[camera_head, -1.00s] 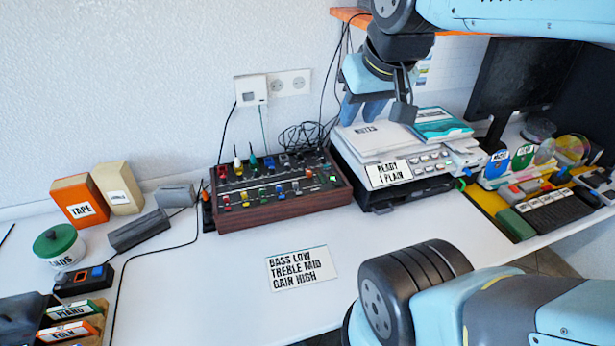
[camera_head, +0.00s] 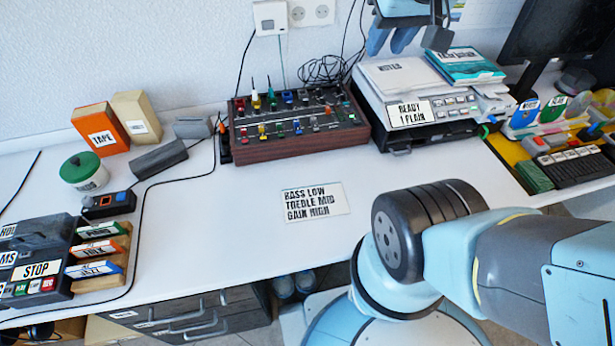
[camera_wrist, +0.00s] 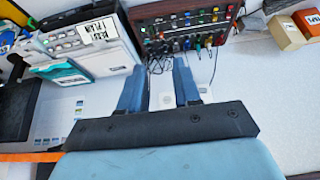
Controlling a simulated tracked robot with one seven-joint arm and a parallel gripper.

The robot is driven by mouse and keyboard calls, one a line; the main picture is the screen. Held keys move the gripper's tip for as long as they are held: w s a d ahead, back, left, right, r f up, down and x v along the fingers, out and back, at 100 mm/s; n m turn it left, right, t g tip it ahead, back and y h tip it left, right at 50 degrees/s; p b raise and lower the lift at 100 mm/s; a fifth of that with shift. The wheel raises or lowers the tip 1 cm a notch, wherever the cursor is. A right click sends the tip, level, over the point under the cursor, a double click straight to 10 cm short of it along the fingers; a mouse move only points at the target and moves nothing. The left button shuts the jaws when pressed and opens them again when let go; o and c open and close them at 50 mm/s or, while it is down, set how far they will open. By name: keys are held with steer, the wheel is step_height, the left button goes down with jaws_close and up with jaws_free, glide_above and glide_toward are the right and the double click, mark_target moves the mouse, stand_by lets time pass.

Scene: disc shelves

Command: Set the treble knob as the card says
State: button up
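The mixer (camera_head: 298,146) is a dark box with wooden sides and rows of coloured knobs and sliders, against the wall. It also shows at the top of the wrist view (camera_wrist: 185,14). Its labels are too small to read, so I cannot tell which knob is treble. The white card (camera_head: 316,202) lies on the table in front of it and reads "BASS LOW, TREBLE MID, GAIN HIGH". My gripper (camera_head: 391,42) is high up, above and behind the printer, right of the mixer. In the wrist view its two blue fingers (camera_wrist: 161,88) are apart with nothing between them.
A printer (camera_head: 433,122) with a notes stack stands right of the mixer. Orange (camera_head: 98,128) and tan boxes, grey blocks and a green-lidded jar (camera_head: 85,172) stand left. Cables hang behind the mixer. The table around the card is clear.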

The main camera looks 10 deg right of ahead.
steer(key=w+a+r+t+y, duration=0.1)
steer(key=w+a+y, duration=0.15)
steer(key=w, duration=0.45)
steer(key=w+a+t+y, duration=0.1)
steer(key=w+a, duration=0.3)
steer(key=w, duration=0.2)
steer(key=m+g+h, duration=0.4)
steer(key=m+h, duration=0.2)
steer(key=m, duration=0.1)
glide_above(343, 94)
steer(key=s+a, duration=0.3)
steer(key=s, duration=0.2)
step_height(343, 94, down, 23)
steer(key=x, duration=1.3)
steer(key=shift+w, duration=0.2)
steer(key=shift+c, duration=0.3)
